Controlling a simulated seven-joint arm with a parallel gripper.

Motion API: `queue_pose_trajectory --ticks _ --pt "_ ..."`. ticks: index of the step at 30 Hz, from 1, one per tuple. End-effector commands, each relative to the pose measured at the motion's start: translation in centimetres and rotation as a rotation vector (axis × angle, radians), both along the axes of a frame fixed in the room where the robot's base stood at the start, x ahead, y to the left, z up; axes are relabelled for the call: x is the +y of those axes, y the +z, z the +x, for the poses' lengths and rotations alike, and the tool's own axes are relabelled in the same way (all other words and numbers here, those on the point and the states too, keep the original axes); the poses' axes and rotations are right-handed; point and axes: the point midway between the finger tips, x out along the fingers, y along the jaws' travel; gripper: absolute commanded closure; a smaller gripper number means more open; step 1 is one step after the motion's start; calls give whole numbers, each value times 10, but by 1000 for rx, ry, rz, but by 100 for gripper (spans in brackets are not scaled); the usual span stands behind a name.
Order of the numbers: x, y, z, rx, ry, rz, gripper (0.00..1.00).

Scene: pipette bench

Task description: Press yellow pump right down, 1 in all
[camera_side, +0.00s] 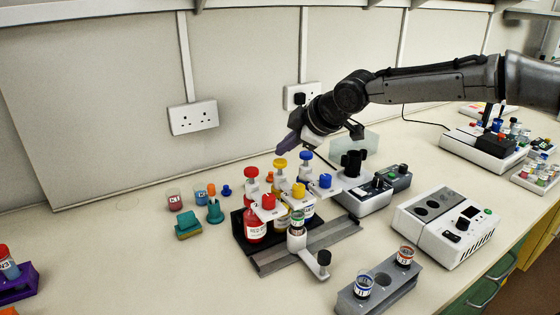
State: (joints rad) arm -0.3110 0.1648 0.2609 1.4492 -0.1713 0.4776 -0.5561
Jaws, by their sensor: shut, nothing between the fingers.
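The yellow pump has a round yellow head (280,163) on a white stem and a yellow spout block (298,190). Its bottle (282,218) stands in a black rack between the red pump (251,172) and the blue pump (306,156), and is partly hidden by the spouts. The yellow head stands raised, at a height similar to its neighbours. My gripper (286,148) is shut and empty, with purple fingertips just above and slightly right of the yellow head in the picture. I cannot tell whether they touch it. A green-banded vial (297,219) sits in a holder below the yellow spout.
A grey rail (274,264) with a black-knobbed carriage (324,259) runs before the rack. A grey block (350,303) with two vials is in front; a white instrument (446,228) stands right. Small coloured items (188,223) lie left.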

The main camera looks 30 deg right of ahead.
Motion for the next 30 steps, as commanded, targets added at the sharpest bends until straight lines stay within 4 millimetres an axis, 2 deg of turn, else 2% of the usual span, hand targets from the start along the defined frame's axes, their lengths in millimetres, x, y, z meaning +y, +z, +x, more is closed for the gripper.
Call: queue_pose_trajectory --ticks 10,24,30 --pt "0 4 0 -3 0 1 100" --pt "0 45 0 -3 0 1 100" --pt "0 51 0 -2 1 0 100"
